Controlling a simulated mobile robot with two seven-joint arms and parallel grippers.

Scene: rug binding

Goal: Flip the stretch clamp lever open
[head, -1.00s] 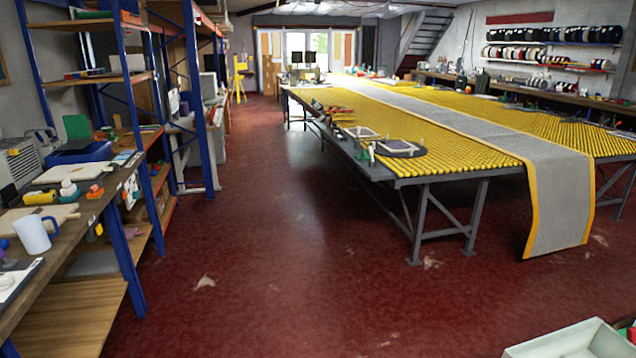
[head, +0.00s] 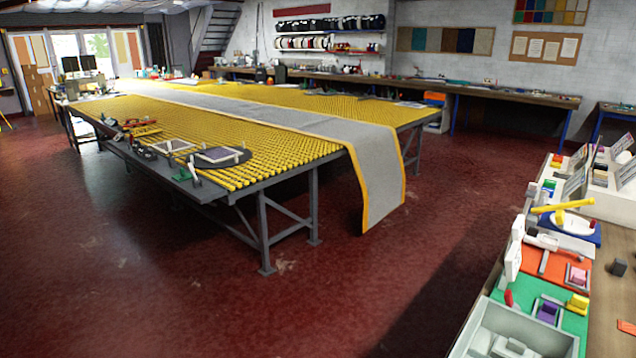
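A long grey runner with yellow-bound edges (head: 378,187) lies along the yellow roller table (head: 235,174) and hangs over its near end. A small green and white device (head: 189,170) stands at the table's near left edge, beside a dark round plate with a pale frame (head: 221,156). Dark and red fittings (head: 122,134) sit further along that edge. I cannot tell which of these, if any, is the stretch clamp; no lever can be made out on them. Neither of my grippers is in view.
A workbench at the right holds a grey tray (head: 530,335), a green mat (head: 572,322), an orange mat (head: 547,262) and a yellow bar (head: 563,206) over a white device. Dark red floor (head: 130,270) is open between me and the roller table.

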